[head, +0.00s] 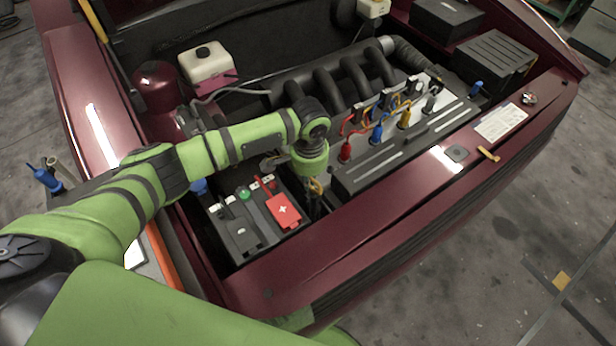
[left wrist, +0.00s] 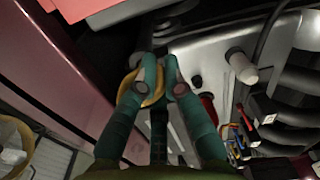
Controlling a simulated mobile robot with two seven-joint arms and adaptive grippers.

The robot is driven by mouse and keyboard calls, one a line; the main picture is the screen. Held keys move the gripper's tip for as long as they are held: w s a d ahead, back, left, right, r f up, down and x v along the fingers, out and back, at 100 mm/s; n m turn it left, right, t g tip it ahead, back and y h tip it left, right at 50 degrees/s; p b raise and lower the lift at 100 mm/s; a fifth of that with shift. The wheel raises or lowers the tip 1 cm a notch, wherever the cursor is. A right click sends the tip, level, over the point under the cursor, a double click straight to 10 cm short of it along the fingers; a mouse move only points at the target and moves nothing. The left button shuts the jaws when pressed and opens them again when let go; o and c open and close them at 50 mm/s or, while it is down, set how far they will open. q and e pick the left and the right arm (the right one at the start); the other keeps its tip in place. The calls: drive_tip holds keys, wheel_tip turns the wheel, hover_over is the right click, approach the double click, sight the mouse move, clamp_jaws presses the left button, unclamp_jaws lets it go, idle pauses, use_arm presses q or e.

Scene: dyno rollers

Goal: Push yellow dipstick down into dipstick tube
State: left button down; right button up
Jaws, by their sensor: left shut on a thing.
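My left gripper (head: 314,193) points down into the engine bay, between the battery and the long dark engine cover. Part of the ring sticks out left of the fingers. A bit of yellow, likely the same handle (head: 315,186), shows in the head view. The dipstick's rod and the dipstick tube cannot be made out, so I cannot tell how deep the rod sits. My right gripper is not in view.
The battery (head: 240,235) with a red terminal cover (head: 283,210) lies left of the gripper. The engine cover (head: 400,150), with several coloured plug connectors behind it, lies to the right. The maroon front body edge (head: 400,215) runs close in front.

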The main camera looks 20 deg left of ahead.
use_arm(q)
drive_tip(key=c, duration=1.3)
unclamp_jaws()
drive_tip(key=shift+r, duration=0.15)
wheel_tip(320, 180, up, 12)
drive_tip(key=shift+s+d+f, duration=0.1)
drive_tip(key=shift+d, duration=0.05)
drive_tip(key=shift+f, duration=0.1)
